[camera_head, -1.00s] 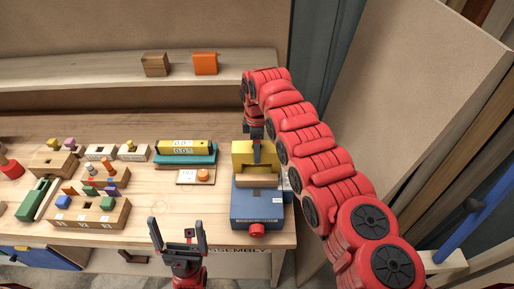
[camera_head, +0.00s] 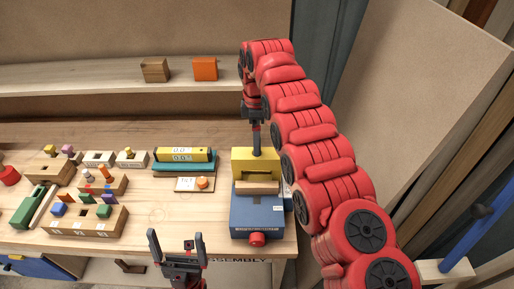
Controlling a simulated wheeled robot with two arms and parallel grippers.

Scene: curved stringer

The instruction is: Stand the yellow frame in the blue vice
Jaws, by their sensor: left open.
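The yellow frame (camera_head: 268,158) stands upright at the back of the blue vice (camera_head: 257,218), near the table's right end. A wooden block (camera_head: 257,188) in the vice hides the frame's lower part. My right gripper (camera_head: 256,152) points down from behind at the frame's top middle. Its dark fingertips overlap the frame's upper edge. They show edge-on, so I cannot tell whether they grip it. My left gripper (camera_head: 177,240) is open and empty, with fingers spread, at the table's front edge, left of the vice.
A yellow gauge with a display (camera_head: 182,154) sits on a teal base left of the frame. A small board with an orange knob (camera_head: 201,184) lies below it. Several wooden blocks with coloured pegs (camera_head: 85,218) fill the table's left. A shelf (camera_head: 105,82) runs behind.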

